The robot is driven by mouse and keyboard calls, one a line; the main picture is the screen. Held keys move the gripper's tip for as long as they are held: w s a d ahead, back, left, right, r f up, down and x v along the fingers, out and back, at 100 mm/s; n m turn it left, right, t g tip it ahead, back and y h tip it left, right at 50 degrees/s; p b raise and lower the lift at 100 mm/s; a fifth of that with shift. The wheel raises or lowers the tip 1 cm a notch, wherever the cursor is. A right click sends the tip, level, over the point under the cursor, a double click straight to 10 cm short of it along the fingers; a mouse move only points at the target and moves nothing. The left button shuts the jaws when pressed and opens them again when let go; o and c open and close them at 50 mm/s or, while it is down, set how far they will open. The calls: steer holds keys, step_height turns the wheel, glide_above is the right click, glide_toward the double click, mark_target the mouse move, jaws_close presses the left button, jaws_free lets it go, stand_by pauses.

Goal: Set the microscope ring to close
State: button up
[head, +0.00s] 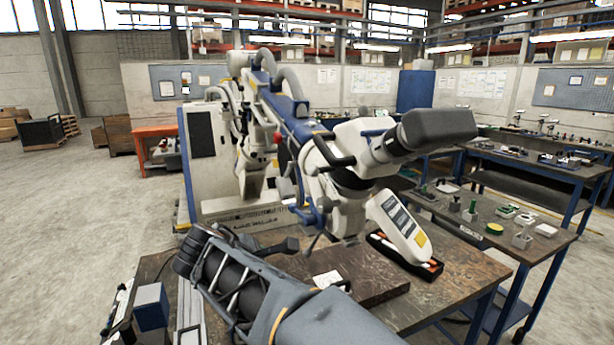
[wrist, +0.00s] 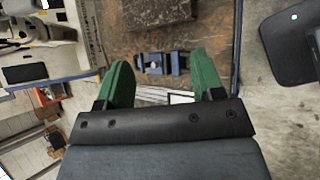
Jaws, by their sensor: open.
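The white microscope (head: 365,150) with a dark grey eyepiece head (head: 438,132) stands over the workbench on a jointed blue and white arm. A dark ring (head: 352,181) shows around its body below the head. I cannot tell how this ring is set. My gripper (wrist: 163,86) is open and empty in the wrist view, its two green fingers spread. A blue clamp-like part (wrist: 163,62) lies beyond the fingertips on the bench, apart from them. The ring is not clearly seen in the wrist view. My gripper's fingers are not visible in the head view.
The brown workbench (head: 440,290) carries a dark slab (head: 375,280) and a black tray with orange-tipped items (head: 432,268). A white handled unit (head: 398,226) hangs over the tray. Side tables (head: 530,247) with small parts stand at right. Open floor (head: 75,220) lies at left.

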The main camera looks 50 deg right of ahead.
steer(key=w+d+r+n+h, duration=0.3)
steer(key=d+r+n+h, duration=0.2)
steer(key=r, duration=0.2)
steer(key=n+g+h, duration=0.2)
steer(key=n+h, duration=0.1)
steer(key=h, duration=0.1)
glide_toward(310, 174)
steer(key=d+p, duration=0.1)
steer(key=d, duration=0.9)
steer(key=shift+w+d+p, duration=0.15)
steer(key=shift+d+p, duration=0.05)
steer(key=shift+p, duration=0.2)
steer(key=shift+d+f, duration=0.1)
steer(key=shift+d, duration=0.6)
steer(key=shift+c, duration=0.2)
jaws_close()
